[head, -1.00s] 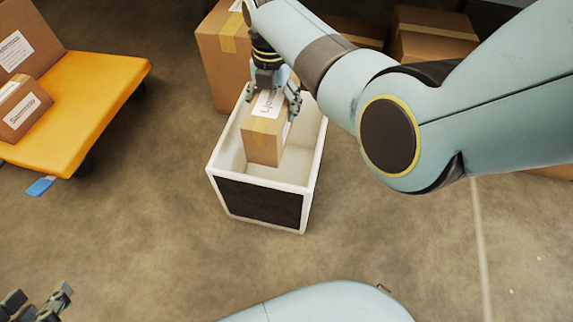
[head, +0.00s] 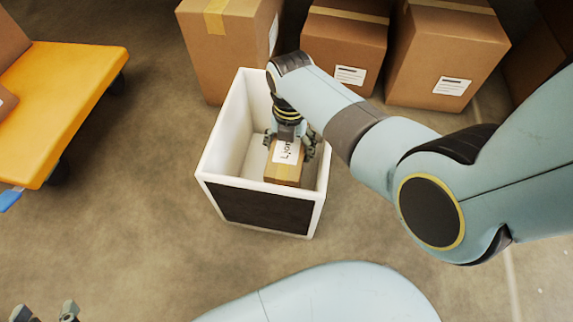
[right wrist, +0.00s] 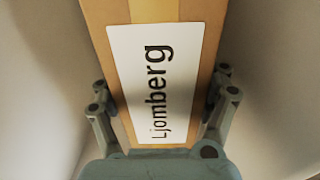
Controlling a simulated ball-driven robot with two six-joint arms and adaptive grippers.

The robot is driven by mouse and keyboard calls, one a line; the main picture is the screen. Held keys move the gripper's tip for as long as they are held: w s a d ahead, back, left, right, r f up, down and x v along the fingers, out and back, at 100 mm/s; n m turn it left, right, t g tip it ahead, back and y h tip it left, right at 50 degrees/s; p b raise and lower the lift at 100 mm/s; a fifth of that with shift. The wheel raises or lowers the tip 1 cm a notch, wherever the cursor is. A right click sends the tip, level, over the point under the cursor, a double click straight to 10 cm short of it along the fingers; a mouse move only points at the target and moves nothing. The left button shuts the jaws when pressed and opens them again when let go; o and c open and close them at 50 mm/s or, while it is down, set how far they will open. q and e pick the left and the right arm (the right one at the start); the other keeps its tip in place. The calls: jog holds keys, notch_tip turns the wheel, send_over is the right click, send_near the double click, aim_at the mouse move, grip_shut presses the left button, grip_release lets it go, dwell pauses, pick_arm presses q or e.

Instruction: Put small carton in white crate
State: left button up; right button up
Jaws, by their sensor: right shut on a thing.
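The small carton (head: 284,174) is brown with tan tape and a white label. It is down inside the white crate (head: 208,172), toward its right side. In the right wrist view the carton (right wrist: 215,35) shows its label, reading "Ljomberg", with pale crate walls on both sides. My right gripper (head: 290,146) is shut on the carton from above, one finger on each side. Whether the carton touches the crate floor is hidden. My left gripper (head: 45,312) shows only partly at the bottom left edge, away from the crate; its fingertips are apart and empty.
Large brown cartons (head: 225,55) stand behind the crate, with others to the right (head: 345,45). An orange platform cart (head: 60,95) is at the left with a blue piece (head: 9,199) beside it. The floor in front of the crate is mostly clear.

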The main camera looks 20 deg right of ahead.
notch_tip(320, 180, down, 3)
jog(key=shift+f+b, duration=0.2)
jog(key=shift+b, duration=0.9)
pick_arm(q)
jog(key=w+d+r+m+t+h, duration=0.1)
jog(key=w+r+t, duration=0.3)
jog(key=r, duration=0.3)
jog(key=w+d+r+t+h, duration=0.1)
jog(key=w+r+t, duration=0.3)
jog(key=w+r, duration=0.15)
pick_arm(e)
jog(key=shift+f, duration=0.1)
jog(key=shift+f+b, duration=0.85)
jog(key=shift+f, duration=0.1)
jog(key=shift+f+b, duration=0.55)
jog(key=shift+f, duration=0.15)
pick_arm(q)
notch_tip(320, 180, up, 16)
jog(key=d+m+t+h, duration=0.1)
jog(key=m+t+h, duration=0.3)
jog(key=t+h, duration=0.1)
jog(key=shift+s+d+r+t, duration=0.25)
jog(key=shift+s+d+t, duration=0.1)
jog(key=shift+t, duration=0.55)
pick_arm(e)
jog(key=shift+w, duration=0.1)
jog(key=shift+f, duration=0.1)
